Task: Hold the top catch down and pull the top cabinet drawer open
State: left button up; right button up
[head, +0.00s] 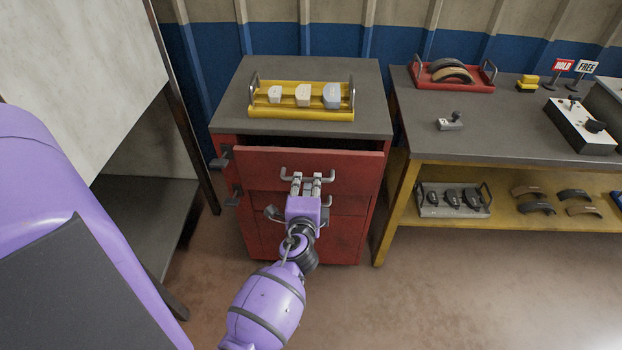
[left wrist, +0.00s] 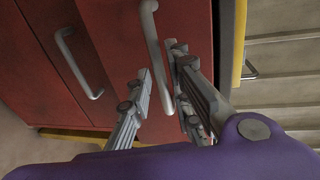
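The red cabinet (head: 350,222) has a grey top. Its top drawer (head: 355,170) stands slightly out, with a dark gap above its front. The black top catch (head: 222,159) sticks out at the cabinet's left edge, with nothing touching it. A lower catch (head: 234,195) sits below it. My left gripper (head: 308,181) is at the top drawer handle (head: 330,177). In the left wrist view its fingers (left wrist: 160,72) are close on both sides of the handle bar (left wrist: 155,45). Contact is partly hidden. My right gripper is in neither view.
A yellow tray (head: 301,112) with several pale blocks sits on the cabinet. A workbench (head: 485,145) with a red tray (head: 427,85) and a control box (head: 580,125) stands right. A grey-shelved unit (head: 150,215) stands left. Floor (head: 420,300) in front is clear.

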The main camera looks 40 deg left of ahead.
pick_arm(q)
jog(key=shift+x, duration=1.4)
grip_shut()
